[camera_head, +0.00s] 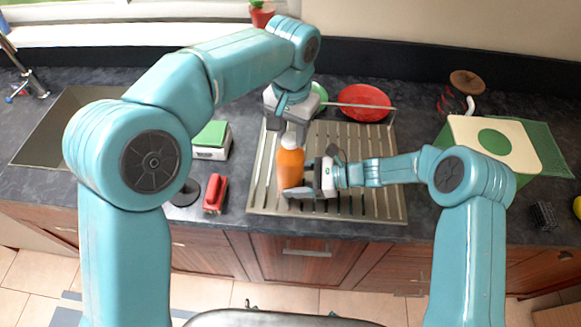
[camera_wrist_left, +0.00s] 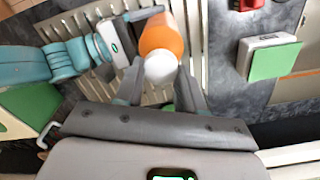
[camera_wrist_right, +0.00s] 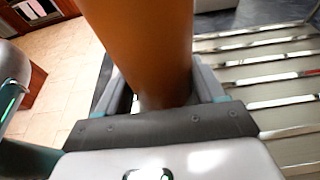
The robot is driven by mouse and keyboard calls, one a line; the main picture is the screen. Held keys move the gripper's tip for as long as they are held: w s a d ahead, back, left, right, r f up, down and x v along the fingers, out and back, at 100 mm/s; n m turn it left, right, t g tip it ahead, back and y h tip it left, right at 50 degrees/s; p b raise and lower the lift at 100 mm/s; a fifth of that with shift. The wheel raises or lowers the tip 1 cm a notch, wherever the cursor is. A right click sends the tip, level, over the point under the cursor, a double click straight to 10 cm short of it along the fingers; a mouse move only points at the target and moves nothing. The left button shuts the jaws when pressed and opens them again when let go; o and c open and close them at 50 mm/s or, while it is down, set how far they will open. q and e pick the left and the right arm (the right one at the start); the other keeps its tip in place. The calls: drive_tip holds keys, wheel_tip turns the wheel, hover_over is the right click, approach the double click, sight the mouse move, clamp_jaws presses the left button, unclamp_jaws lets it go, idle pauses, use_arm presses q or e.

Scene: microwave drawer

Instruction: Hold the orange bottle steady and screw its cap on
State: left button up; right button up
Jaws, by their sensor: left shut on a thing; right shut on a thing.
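The orange bottle (camera_head: 290,168) stands upright on the slatted drying rack, with a white cap (camera_head: 290,139) at its top. My right gripper (camera_head: 300,190) is shut on the lower part of the bottle from the right. In the right wrist view the bottle (camera_wrist_right: 145,45) fills the space between the fingers. My left gripper (camera_head: 293,122) comes from above and is shut on the cap. In the left wrist view the white cap (camera_wrist_left: 160,68) sits between the fingertips, over the orange body (camera_wrist_left: 160,36). The views do not show whether the cap is fully seated.
The drying rack (camera_head: 375,210) lies on the dark counter. Behind are a red bowl (camera_head: 363,102) and a green plate (camera_head: 320,92).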

use_arm(q)
drive_tip(key=m, duration=0.9)
drive_tip(key=shift+w, duration=0.1)
drive_tip(key=o, duration=1.1)
drive_tip(key=shift+c, duration=0.2)
drive_tip(key=shift+r, duration=0.1)
drive_tip(key=shift+r, duration=2.4)
